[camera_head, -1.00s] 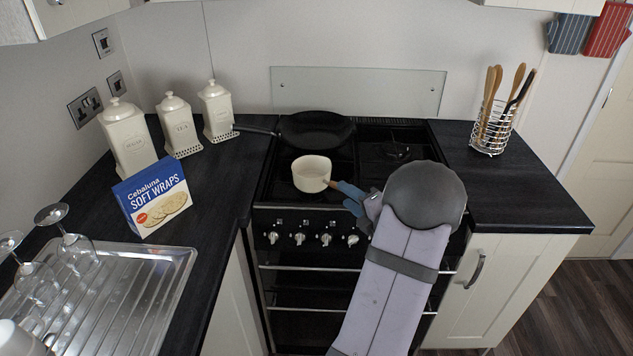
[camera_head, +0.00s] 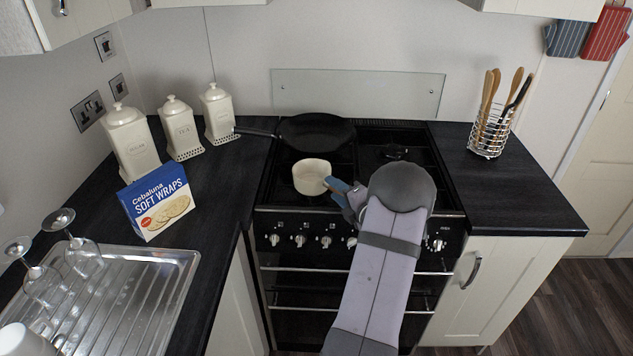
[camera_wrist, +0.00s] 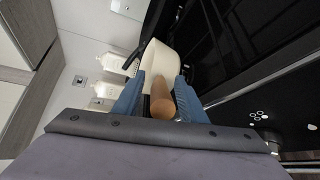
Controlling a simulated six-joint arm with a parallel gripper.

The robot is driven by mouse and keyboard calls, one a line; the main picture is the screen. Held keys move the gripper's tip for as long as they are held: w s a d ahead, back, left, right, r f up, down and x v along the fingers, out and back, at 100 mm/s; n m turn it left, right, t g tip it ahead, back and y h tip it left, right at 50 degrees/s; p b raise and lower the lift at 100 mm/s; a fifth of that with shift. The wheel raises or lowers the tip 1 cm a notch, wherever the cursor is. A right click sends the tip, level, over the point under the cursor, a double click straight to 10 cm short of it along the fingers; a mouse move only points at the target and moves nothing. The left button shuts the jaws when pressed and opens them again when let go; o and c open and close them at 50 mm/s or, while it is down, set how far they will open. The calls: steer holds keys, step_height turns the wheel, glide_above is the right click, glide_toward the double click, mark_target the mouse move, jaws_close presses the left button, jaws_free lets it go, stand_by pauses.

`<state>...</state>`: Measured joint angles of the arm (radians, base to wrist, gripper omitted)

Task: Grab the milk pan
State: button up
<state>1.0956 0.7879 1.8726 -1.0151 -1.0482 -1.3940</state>
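The milk pan (camera_head: 311,178) is a small cream pan on the front left of the black stove (camera_head: 375,177). Its wooden handle points right, toward my gripper (camera_head: 341,193). In the wrist view, the cream pan (camera_wrist: 173,62) is just beyond the fingertips. The round end of its wooden handle (camera_wrist: 162,104) lies between the two blue fingers of my gripper (camera_wrist: 163,82). The fingers are apart, one on each side of the handle, with no clear grip on it. In the head view, the fingers cover most of the handle.
A black frying pan (camera_head: 316,132) sits behind the milk pan. A utensil rack (camera_head: 489,136) stands on the right counter. A soft wraps box (camera_head: 157,197), several cream canisters (camera_head: 181,127) and wine glasses (camera_head: 70,243) stand at the left, by the steel drainer (camera_head: 125,290).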

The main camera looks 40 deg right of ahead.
jaws_close()
steer(key=shift+r, duration=0.15)
